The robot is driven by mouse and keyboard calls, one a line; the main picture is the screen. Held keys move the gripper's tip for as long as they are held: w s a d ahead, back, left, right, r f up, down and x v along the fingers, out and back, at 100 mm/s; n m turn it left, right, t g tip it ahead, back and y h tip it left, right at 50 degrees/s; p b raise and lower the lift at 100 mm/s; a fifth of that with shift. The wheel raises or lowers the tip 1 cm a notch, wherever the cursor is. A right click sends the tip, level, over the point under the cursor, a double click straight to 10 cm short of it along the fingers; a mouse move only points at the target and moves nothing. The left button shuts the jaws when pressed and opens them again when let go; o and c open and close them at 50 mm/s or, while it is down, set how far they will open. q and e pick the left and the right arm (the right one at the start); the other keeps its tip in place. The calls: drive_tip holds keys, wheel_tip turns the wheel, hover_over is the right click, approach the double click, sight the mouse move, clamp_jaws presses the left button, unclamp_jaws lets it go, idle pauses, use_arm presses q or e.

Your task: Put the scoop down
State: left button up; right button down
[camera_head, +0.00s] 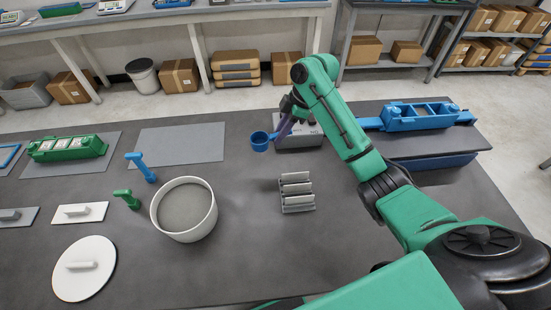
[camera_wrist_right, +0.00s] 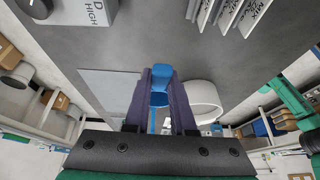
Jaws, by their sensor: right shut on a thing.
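The scoop (camera_head: 260,142) is blue with a round cup. My right gripper (camera_head: 287,126) is shut on it and holds it over the back middle of the dark table (camera_head: 245,240), with the cup pointing left. In the right wrist view, blue of the scoop (camera_wrist_right: 160,76) shows between the purple fingers of the right gripper (camera_wrist_right: 160,92). The gap between the cup and the table is hard to judge. A bare grey mat (camera_head: 180,145) lies to the left of the cup. My left gripper is not in view.
A white round tub (camera_head: 184,208), a blue upright piece (camera_head: 140,167) and a green one (camera_head: 126,198) stand left of centre. A slotted rack (camera_head: 297,192) stands in front of the gripper. A light grey box (camera_head: 312,138) is just behind it. A blue tray (camera_head: 420,117) is far right.

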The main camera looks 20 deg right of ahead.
wheel_tip(320, 180, down, 11)
drive_tip(key=shift+a+f+p, duration=0.1)
drive_tip(key=shift+f+p, duration=0.05)
drive_tip(key=shift+p, duration=0.6)
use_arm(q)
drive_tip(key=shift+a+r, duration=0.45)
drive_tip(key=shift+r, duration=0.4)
use_arm(e)
drive_tip(key=shift+f, duration=0.4)
drive_tip(key=shift+f, duration=0.1)
drive_tip(key=c, duration=0.8)
unclamp_jaws()
drive_tip(key=shift+o, duration=0.2)
drive_tip(key=shift+r, duration=0.2)
use_arm(q)
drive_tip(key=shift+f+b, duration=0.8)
drive_tip(key=shift+b, duration=0.05)
use_arm(e)
drive_tip(key=v, duration=1.2)
